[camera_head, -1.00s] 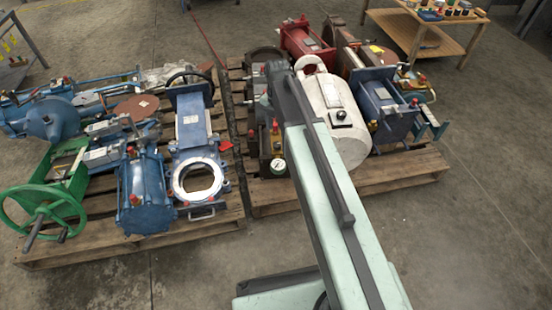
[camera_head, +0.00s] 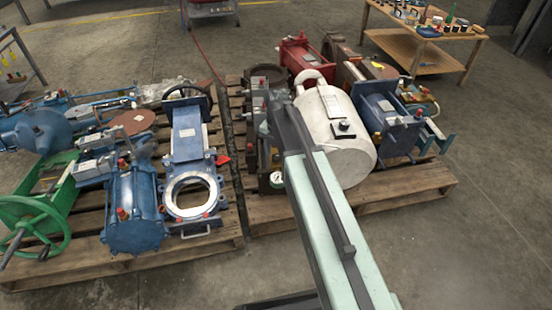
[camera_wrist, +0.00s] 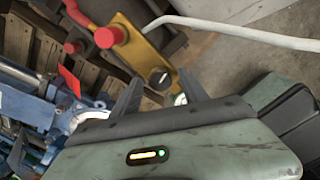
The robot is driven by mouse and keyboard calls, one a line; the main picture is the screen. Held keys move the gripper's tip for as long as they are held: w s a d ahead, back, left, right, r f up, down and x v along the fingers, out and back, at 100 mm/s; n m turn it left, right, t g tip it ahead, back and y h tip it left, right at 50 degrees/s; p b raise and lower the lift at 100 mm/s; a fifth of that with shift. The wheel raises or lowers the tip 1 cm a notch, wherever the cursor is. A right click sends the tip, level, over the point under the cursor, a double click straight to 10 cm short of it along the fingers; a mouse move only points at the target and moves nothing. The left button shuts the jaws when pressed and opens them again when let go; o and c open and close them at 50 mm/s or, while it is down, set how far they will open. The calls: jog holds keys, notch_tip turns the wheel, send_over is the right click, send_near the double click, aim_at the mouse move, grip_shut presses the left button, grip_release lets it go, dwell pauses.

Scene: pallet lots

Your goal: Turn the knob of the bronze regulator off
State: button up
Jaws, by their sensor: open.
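The bronze regulator (camera_wrist: 137,42) shows in the wrist view as a yellowish body with red round caps (camera_wrist: 110,36) at its upper left. A dark round knob (camera_wrist: 160,78) with a pale mark sits on its near end. My gripper (camera_wrist: 161,85) is open, with one dark finger on each side of the knob in the picture. I cannot tell whether either finger touches it. A pale gauge (camera_wrist: 180,100) shows partly beside the right finger. In the head view, a gauge (camera_head: 277,179) shows beside my arm, which hides most of what is there.
A white tank (camera_head: 335,140) and a blue unit (camera_head: 388,122) stand right of my arm on the right pallet (camera_head: 395,196). Blue valves and a green handwheel (camera_head: 38,225) crowd the left pallet. A white pipe (camera_wrist: 235,32) curves close by in the wrist view.

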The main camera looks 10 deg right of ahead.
jog(key=shift+r, duration=0.1)
grip_shut()
